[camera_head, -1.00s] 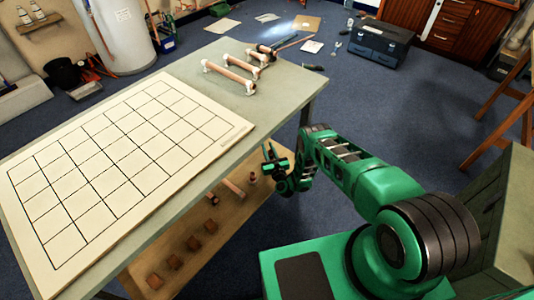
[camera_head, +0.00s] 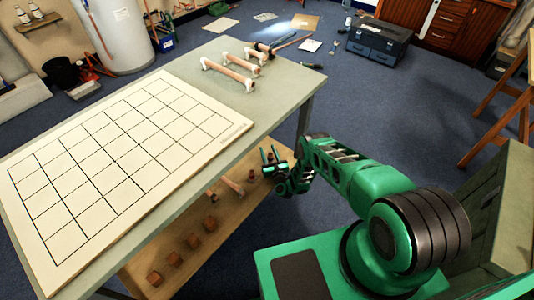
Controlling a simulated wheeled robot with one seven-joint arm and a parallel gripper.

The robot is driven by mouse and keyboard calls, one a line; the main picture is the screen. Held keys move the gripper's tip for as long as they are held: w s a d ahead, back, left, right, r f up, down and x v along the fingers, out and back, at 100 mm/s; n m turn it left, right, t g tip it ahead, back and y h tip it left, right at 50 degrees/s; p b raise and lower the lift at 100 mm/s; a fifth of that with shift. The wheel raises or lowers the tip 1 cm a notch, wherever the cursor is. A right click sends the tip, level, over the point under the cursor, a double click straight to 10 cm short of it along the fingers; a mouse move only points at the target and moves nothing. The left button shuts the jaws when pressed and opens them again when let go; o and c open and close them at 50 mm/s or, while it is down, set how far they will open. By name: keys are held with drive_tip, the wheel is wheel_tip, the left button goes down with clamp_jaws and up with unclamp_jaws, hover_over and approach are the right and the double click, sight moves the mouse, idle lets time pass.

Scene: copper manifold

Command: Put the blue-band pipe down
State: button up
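Several copper pipes with pale end fittings lie at the far right end of the table: a near one (camera_head: 228,75), a middle one (camera_head: 242,64) and a far one (camera_head: 258,54). Another pipe (camera_head: 233,185) lies on the lower shelf. I cannot make out a blue band on any of them. My gripper (camera_head: 269,153) is beside the table's right long edge, over the shelf side and apart from the tabletop pipes.
A cream board with a black grid (camera_head: 235,128) covers much of the tabletop (camera_head: 285,88). Bare top remains between the board and the pipes. Several small copper-brown blocks (camera_head: 192,241) sit on the lower shelf (camera_head: 225,235). A dark toolbox (camera_head: 380,44) stands on the floor beyond.

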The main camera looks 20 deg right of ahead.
sight(271, 159)
drive_tip(key=s, duration=1.1)
drive_tip(key=shift+d, duration=0.1)
drive_tip(key=shift+s+d, duration=0.1)
drive_tip(key=shift+s, duration=0.45)
